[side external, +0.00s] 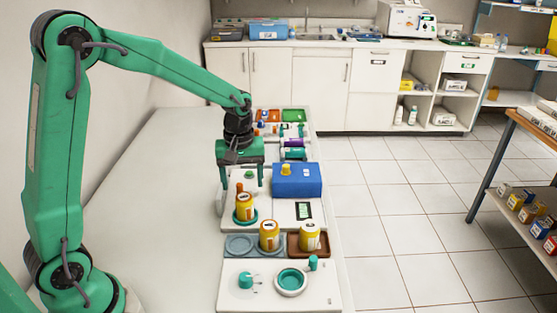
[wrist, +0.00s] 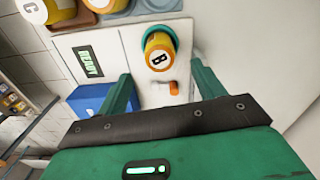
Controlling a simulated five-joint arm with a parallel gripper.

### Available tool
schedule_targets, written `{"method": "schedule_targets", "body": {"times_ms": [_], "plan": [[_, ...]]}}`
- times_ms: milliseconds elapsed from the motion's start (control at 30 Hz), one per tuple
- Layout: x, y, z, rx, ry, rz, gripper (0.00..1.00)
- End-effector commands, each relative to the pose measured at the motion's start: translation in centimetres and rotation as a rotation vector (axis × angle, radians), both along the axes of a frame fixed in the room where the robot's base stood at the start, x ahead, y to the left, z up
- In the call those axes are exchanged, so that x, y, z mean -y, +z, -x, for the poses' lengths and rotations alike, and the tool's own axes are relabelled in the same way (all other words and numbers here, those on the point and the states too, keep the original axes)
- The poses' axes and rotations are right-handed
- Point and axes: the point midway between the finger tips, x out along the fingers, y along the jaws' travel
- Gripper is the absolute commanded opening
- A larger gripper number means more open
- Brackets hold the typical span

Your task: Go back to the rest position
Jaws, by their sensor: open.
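My gripper (side external: 244,182) is green and points down over the white bench. Its two fingers are apart with nothing between them, as the wrist view (wrist: 163,88) also shows. A yellow bottle marked B (wrist: 160,52) stands in front of the fingers in the wrist view, clear of them. In the side view that bottle (side external: 245,205) stands on a teal round base, below and near my gripper.
A blue box (side external: 305,181) with a yellow piece on top stands right of my gripper. Two more yellow bottles (side external: 268,233) (side external: 310,234) stand nearer the camera. Red and green trays (side external: 293,115) lie behind. The bench's left side (side external: 160,200) is clear.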

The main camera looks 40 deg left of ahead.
Motion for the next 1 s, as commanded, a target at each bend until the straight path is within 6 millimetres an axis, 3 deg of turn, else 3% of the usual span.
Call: {"method": "schedule_targets", "body": {"times_ms": [233,467,1000], "plan": [[0.1,0.6,0.3,0.011,-0.019,-0.001,0.68],[0.5,3.2,1.9,0.062,-0.108,-0.008,0.68],[1.8,10.1,9.0,0.241,-0.448,-0.065,0.68]]}}
